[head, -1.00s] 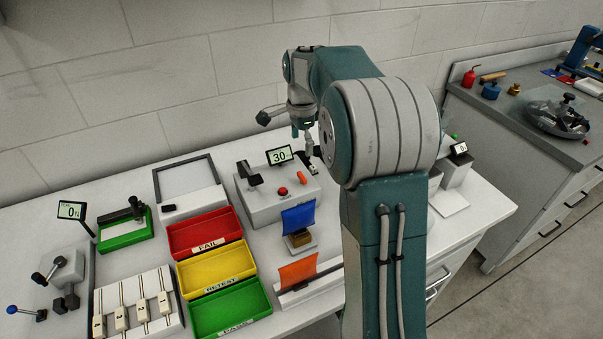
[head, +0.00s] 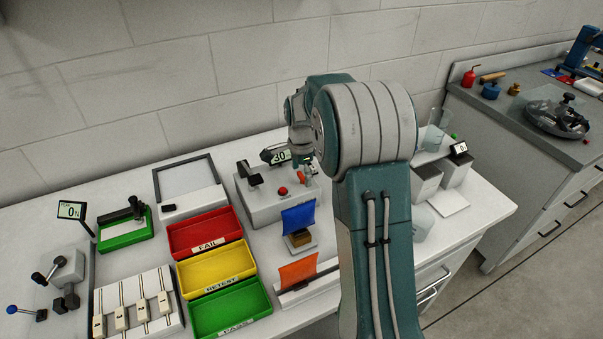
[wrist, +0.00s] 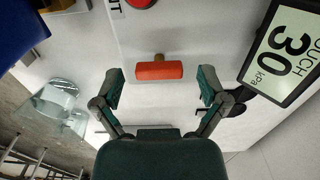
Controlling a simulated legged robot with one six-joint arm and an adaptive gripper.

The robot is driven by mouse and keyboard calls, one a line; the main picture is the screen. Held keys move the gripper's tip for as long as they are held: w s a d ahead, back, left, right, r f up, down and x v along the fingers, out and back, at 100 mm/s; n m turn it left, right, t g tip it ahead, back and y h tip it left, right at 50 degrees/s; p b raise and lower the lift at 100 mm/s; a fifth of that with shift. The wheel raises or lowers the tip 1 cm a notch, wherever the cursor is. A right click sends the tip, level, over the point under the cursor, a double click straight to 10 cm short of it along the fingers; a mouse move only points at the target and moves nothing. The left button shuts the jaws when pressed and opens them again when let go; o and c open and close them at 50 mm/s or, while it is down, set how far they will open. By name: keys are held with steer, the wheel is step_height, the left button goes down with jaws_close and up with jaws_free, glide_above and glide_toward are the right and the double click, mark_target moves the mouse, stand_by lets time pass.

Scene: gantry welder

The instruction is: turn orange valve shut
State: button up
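The orange valve (wrist: 160,70) is a short bar handle on a brass stem, on top of a light grey box (head: 262,207). In the wrist view it lies crosswise, just beyond and between my fingertips. My gripper (wrist: 160,88) is open, one finger to each side of the handle, with clear gaps and no contact seen. In the head view the valve (head: 302,176) shows small beside my arm, and my fingers are mostly hidden. A display reading 30 kPa (wrist: 287,50) stands on the box to the right in the wrist view.
A red button (head: 282,191) and a dark clamp (head: 250,176) share the box. A blue flag-like piece (head: 298,217) stands in front. Red (head: 185,251), yellow (head: 195,289) and green (head: 205,318) trays lie to the left. A clear beaker (head: 434,130) stands to the right.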

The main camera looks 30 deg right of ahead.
steer(key=c, duration=0.9)
steer(key=shift+n, duration=0.4)
steer(key=n, duration=0.8)
steer(key=shift+n, duration=0.3)
steer(key=n, duration=0.4)
steer(key=shift+n, duration=2.2)
